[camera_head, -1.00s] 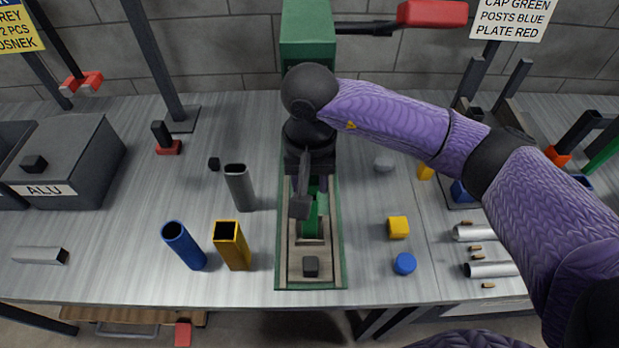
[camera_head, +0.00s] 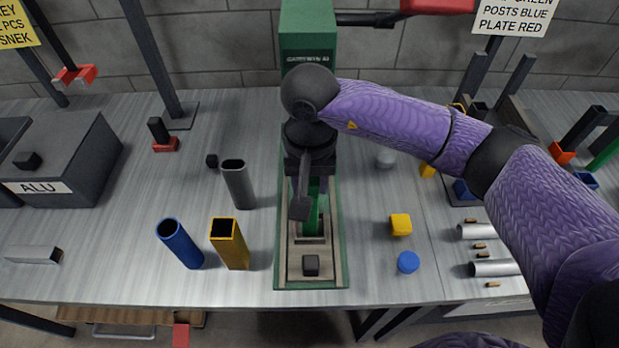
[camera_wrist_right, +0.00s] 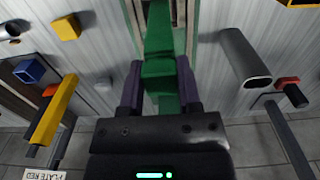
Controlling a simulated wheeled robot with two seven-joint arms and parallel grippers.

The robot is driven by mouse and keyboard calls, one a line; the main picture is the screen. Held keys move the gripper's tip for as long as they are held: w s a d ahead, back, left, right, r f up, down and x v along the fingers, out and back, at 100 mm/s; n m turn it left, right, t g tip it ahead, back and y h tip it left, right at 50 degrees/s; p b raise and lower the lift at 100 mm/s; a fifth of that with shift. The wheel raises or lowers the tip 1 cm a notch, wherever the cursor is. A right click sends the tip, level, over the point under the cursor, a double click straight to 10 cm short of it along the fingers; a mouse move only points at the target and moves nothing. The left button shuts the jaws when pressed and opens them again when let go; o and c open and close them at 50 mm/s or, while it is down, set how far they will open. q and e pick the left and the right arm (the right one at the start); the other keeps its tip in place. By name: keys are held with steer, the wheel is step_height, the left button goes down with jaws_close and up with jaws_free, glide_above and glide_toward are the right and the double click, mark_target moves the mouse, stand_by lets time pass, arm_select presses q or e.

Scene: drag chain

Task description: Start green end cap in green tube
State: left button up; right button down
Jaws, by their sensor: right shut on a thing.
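My right gripper (camera_head: 301,206) hangs over the green-edged fixture in the head view, pointing down. In the right wrist view its two purple fingers (camera_wrist_right: 159,88) are shut on a green blocky piece, which I take as the green end cap (camera_wrist_right: 160,70). The green tube (camera_head: 313,212) stands in the fixture just beside and below the gripper; part of it is hidden by the gripper. In the wrist view green continues beyond the held piece, and I cannot tell whether the two touch. My left gripper is not in view.
A green press (camera_head: 307,40) stands behind the fixture. Grey (camera_head: 238,185), blue (camera_head: 182,245) and yellow (camera_head: 230,245) tubes stand to the left. A yellow block (camera_head: 400,225) and a blue cap (camera_head: 408,262) lie to the right. A grey ALU box (camera_head: 75,160) sits far left.

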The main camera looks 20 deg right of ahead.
mark_target(310, 181)
steer(key=shift+c, duration=1.1)
jaws_free()
steer(key=shift+f, duration=0.1)
step_height(310, 181, up, 10)
steer(key=shift+p, duration=0.75)
